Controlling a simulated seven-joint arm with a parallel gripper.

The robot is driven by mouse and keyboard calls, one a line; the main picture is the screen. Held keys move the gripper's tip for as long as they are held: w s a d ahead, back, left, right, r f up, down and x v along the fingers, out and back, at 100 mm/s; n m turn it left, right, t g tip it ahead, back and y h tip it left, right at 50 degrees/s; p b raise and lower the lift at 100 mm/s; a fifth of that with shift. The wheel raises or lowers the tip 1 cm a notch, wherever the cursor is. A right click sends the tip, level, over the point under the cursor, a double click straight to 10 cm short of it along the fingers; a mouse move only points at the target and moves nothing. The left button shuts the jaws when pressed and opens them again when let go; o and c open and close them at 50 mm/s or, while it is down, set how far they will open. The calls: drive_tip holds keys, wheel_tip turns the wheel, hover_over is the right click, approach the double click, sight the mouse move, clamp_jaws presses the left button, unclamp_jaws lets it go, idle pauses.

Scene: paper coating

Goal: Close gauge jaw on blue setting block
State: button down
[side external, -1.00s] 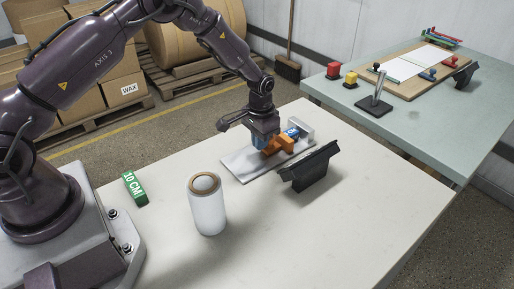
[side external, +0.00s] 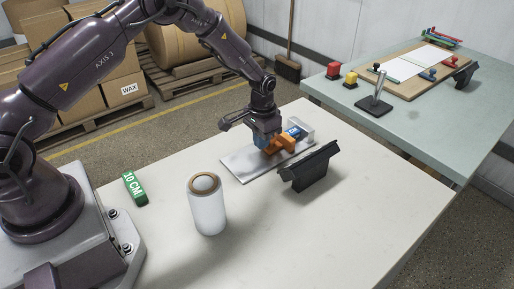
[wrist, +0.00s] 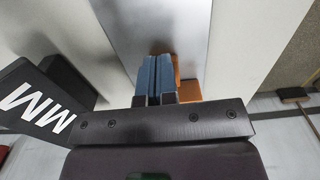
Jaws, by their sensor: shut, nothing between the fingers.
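The gauge is a flat grey plate (side external: 242,166) with an orange sliding jaw (side external: 280,145) and a pale end block (side external: 301,126). The blue setting block (side external: 294,132), with white lettering, sits on the plate between the orange jaw and the pale end. The orange jaw looks very near it or touching; contact is unclear. My gripper (side external: 266,141) is shut and empty, low over the plate, with its blue fingers against or just beside the orange jaw. In the wrist view the fingers (wrist: 153,78) are together, with orange (wrist: 188,90) partly hidden behind them.
A black angled stand (side external: 309,168) is close to the right of the gauge, and shows marked MM in the wrist view (wrist: 40,105). A white cylinder (side external: 207,208) and green 10 CM block (side external: 134,188) stand nearer. The front right of the table is clear.

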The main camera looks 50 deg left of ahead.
drive_tip(key=shift+s, duration=1)
drive_tip(key=shift+r, duration=0.1)
wheel_tip(320, 180, up, 8)
idle(0.4)
drive_tip(key=s+d+r+t, duration=0.2)
drive_tip(key=s+r, duration=0.9)
drive_tip(key=s, duration=0.2)
drive_tip(key=s+d+r+t, duration=0.2)
drive_tip(key=s+r+t, duration=0.1)
drive_tip(key=s+r, duration=0.9)
drive_tip(key=shift+s+r+t, duration=0.2)
drive_tip(key=shift+s+t, duration=0.1)
drive_tip(key=shift+s, duration=0.5)
